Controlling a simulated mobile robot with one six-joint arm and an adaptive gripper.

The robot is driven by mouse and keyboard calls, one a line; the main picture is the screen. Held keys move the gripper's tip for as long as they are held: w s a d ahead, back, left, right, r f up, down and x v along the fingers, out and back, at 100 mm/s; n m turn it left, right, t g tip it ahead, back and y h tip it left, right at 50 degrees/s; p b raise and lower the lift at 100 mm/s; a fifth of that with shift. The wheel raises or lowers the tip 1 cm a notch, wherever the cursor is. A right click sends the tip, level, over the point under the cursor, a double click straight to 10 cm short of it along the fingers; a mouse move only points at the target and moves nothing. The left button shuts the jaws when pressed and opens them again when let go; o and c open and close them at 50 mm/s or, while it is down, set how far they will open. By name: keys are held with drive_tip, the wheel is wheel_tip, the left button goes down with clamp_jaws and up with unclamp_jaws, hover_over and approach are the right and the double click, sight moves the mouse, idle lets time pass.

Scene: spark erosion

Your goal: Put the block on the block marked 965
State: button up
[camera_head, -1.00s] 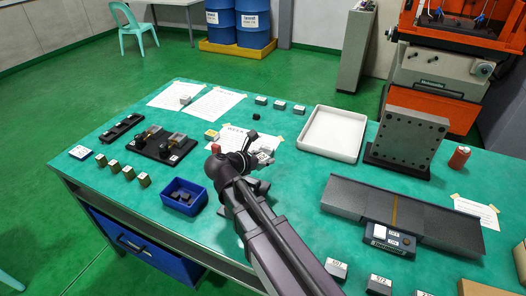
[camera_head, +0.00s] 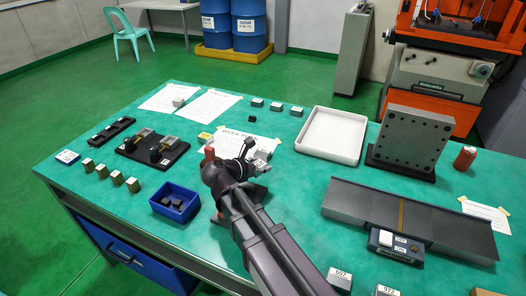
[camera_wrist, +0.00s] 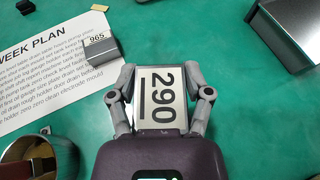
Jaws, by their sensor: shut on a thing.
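In the wrist view my gripper (camera_wrist: 160,92) is shut on a block marked 290 (camera_wrist: 161,98), with one finger on each side of it. The label faces the camera and its digits read sideways. The block marked 965 (camera_wrist: 98,46) sits up and to the left of my gripper, at the right edge of the week plan sheet (camera_wrist: 45,80), apart from the held block. In the head view my arm covers part of this area, and I cannot read the labels there.
A white tray (camera_head: 331,134) and an upright metal plate (camera_head: 408,145) stand at the back right. A blue bin (camera_head: 176,201) is on the left. A grey scale-like device (camera_head: 395,240) lies at the right.

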drive_tip(key=w, duration=0.5)
drive_tip(key=w+f+b, duration=0.1)
drive_tip(key=w, duration=0.9)
drive_tip(key=shift+w+d+f, duration=0.25)
drive_tip(key=shift+w+d, duration=0.05)
drive_tip(key=shift+w, duration=0.1)
drive_tip(key=shift+b, duration=0.3)
drive_tip(key=shift+f+b, duration=1.7)
drive_tip(key=shift+f, duration=0.1)
drive_tip(key=shift+f, duration=0.1)
drive_tip(key=o, duration=1.4)
